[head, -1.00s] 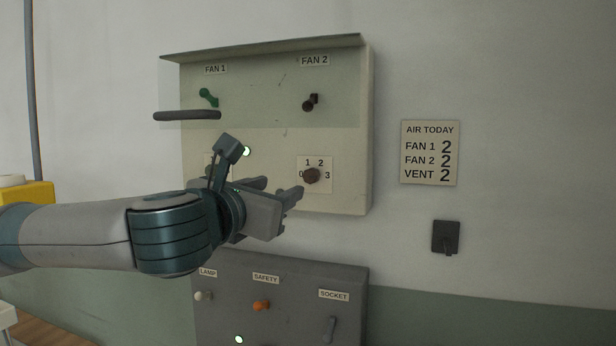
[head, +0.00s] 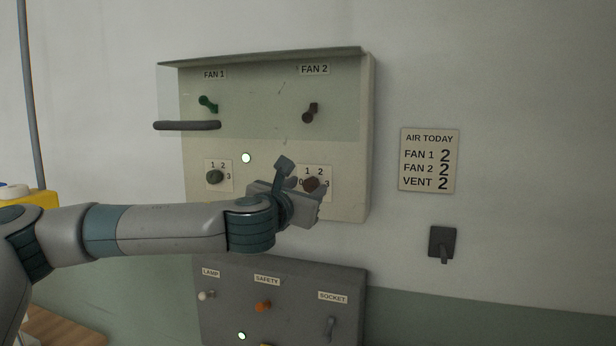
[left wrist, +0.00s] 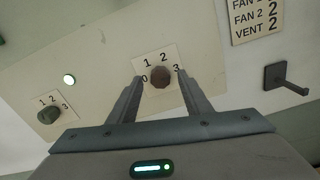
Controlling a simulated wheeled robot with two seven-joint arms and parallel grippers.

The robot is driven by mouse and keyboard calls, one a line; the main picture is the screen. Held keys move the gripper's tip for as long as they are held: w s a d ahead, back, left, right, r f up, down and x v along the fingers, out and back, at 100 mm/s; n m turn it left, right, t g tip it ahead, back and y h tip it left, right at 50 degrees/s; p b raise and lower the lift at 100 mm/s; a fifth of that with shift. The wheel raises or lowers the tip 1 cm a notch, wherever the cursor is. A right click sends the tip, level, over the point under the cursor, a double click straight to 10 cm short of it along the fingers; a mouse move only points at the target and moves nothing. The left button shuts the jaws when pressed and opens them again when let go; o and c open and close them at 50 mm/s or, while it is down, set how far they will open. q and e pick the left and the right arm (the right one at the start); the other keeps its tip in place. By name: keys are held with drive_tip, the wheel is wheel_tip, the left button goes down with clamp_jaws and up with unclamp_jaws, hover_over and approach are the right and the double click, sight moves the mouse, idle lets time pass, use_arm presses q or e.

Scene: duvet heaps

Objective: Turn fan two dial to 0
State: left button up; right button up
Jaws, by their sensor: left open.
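The fan two dial (head: 311,184) is a brown knob on a white plate numbered 0 to 3, under the FAN 2 label on the upper panel. In the left wrist view the dial (left wrist: 161,78) sits between the tips of my open left gripper (left wrist: 160,85), with a finger on each side and gaps visible. In the head view my left gripper (head: 318,190) is at the dial plate and partly covers it. I cannot tell which number the dial points to. My right gripper is not in view.
The fan one dial (head: 214,177) and a lit lamp (head: 246,158) are to the left. Above are a green switch (head: 208,103), a dark switch (head: 310,112) and a clear cover with a dark handle (head: 187,126). A grey panel (head: 290,285) is below; a sign (head: 429,160) is right.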

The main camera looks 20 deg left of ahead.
use_arm(q)
drive_tip(key=shift+w+p, duration=0.3)
drive_tip(key=shift+w, duration=0.65)
drive_tip(key=shift+c, duration=0.7)
drive_tip(key=c, duration=0.9)
